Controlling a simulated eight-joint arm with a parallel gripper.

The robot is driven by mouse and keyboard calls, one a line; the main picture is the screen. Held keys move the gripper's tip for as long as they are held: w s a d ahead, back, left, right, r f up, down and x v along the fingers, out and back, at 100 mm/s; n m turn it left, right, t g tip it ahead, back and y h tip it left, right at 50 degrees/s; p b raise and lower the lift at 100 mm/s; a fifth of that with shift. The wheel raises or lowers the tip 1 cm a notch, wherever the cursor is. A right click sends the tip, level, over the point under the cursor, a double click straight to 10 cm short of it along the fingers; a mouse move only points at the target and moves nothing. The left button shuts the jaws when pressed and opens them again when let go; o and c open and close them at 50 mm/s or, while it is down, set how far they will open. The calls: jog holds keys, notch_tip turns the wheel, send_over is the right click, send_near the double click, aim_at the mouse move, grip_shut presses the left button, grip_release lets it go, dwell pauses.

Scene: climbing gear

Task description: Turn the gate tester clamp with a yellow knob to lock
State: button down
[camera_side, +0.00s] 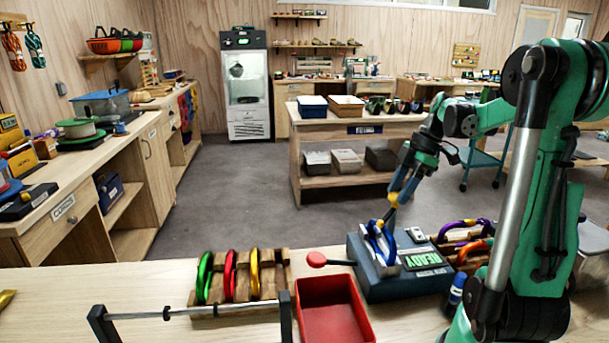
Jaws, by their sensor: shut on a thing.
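The yellow knob (392,197) shows just above the carabiner, small and partly covered by my fingers. My gripper (393,196) points down from the upper right and is shut on the yellow knob. The knob's exact turn angle is too small to tell.
A red-knobbed lever (316,259) sticks out left of the tester. A red bin (330,308) stands in front. A wooden rack (242,280) holds green, red and yellow carabiners. Purple and orange carabiners (466,240) lie right of the tester. A metal bar (190,311) crosses the front left.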

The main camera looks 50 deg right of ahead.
jog(key=shift+c, duration=2.1)
grip_release()
jog(key=shift+r, duration=0.1)
jog(key=shift+v, duration=2.75)
jog(key=w+a+f+m+t+h, duration=0.1)
jog(key=w+a+m, duration=0.1)
jog(key=a, duration=0.6)
jog(key=w+a+f+m+t+h, duration=0.1)
jog(key=w+a+f+m, duration=0.1)
jog(key=a, duration=0.6)
jog(key=w+a+f+m+t+h, duration=0.1)
jog(key=w+a+f+m+t, duration=0.1)
jog(key=a+m, duration=0.3)
jog(key=w+a, duration=0.1)
jog(key=a, duration=0.3)
jog(key=shift+w+f, duration=0.25)
jog(key=shift+w, duration=0.05)
